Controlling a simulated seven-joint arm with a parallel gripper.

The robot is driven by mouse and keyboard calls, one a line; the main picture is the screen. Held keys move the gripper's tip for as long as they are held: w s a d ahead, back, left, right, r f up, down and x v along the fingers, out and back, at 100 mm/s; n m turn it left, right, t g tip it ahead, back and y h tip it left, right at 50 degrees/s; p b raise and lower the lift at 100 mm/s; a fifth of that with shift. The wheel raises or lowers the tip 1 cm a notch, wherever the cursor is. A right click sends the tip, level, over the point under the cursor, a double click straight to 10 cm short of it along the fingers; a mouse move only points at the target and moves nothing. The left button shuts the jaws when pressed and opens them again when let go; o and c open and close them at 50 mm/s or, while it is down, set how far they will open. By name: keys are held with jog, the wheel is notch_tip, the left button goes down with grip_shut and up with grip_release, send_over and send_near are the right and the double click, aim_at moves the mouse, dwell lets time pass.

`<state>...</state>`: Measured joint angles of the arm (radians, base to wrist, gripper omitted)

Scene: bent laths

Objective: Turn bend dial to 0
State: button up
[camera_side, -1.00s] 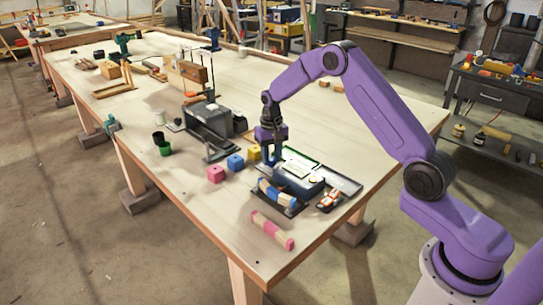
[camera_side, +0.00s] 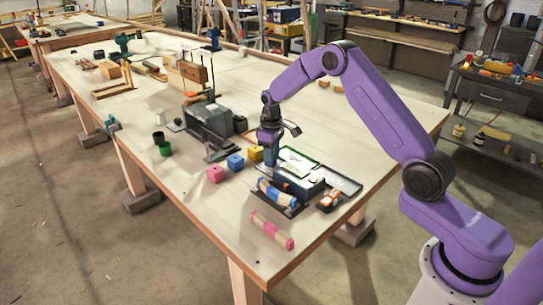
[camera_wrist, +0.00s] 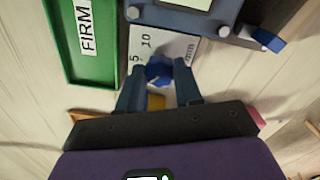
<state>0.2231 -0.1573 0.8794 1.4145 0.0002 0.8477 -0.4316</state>
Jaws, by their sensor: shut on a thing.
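The bend dial is a small blue knob (camera_wrist: 158,70) in the wrist view, on a white scale plate (camera_wrist: 172,46) marked 5, 10 and mm. My gripper (camera_wrist: 159,80) is shut on the knob, one finger on each side. The 0 mark and the knob's pointer cannot be made out. In the side view my gripper (camera_side: 271,158) points down at the near-left end of the dark bending machine (camera_side: 300,180), and its fingers hide the knob.
A green tray labelled FIRM (camera_wrist: 82,40) lies beside the plate. A blue-tipped lever (camera_wrist: 265,40) sticks out on the other side.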

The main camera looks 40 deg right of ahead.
dwell(0.3)
jog(key=o, duration=1)
jog(key=shift+o, duration=0.2)
notch_tip(320, 180, up, 18)
jog(key=shift+f, duration=0.25)
jog(key=shift+a, duration=0.1)
